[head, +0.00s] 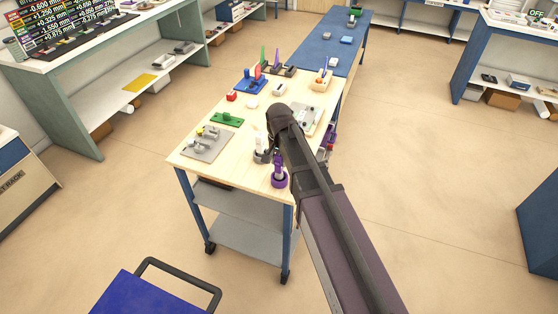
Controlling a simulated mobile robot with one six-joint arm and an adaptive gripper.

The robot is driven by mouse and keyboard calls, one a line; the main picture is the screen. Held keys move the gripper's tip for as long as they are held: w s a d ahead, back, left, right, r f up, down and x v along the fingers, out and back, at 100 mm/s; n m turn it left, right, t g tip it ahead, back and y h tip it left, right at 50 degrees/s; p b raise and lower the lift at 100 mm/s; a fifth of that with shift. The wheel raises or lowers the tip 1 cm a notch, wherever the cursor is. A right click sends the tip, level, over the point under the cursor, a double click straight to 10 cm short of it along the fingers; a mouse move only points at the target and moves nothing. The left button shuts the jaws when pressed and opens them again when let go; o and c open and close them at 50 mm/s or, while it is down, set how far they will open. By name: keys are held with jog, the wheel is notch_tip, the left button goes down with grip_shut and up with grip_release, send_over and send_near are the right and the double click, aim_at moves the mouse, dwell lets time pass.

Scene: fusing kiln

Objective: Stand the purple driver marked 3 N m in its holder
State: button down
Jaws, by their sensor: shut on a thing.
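The purple driver (279,170) is in the head view near the front right corner of the pale wooden bench top, upright or nearly so. A darker purple ring-shaped holder (279,183) is at its lower end. I cannot tell whether the driver is seated in it or just above it. My gripper (273,153) is shut at the driver's upper part, under the dark end of my arm. The arm hides most of the fingers, and the 3 N m marking is too small to read.
A whitish item with a grey base (261,156) stands close left of the driver. A grey plate with fittings (205,146), a green block (227,119) and a pale tray (308,115) are on the bench. Clear wood lies at the front middle.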

jog(key=shift+f+b, duration=1)
jog(key=shift+f, duration=0.1)
jog(key=shift+c, duration=1.7)
grip_release()
jog(key=shift+r, duration=0.15)
notch_tip(320, 180, up, 10)
jog(key=p, duration=1)
jog(key=shift+f, duration=0.2)
jog(key=s+d+n, duration=0.2)
jog(key=s+d, duration=0.4)
jog(key=d, duration=0.3)
jog(key=s+d+n, duration=0.2)
jog(key=s+d, duration=0.5)
jog(key=d, duration=0.2)
jog(key=shift+s+d, duration=0.15)
jog(key=shift+d, duration=0.2)
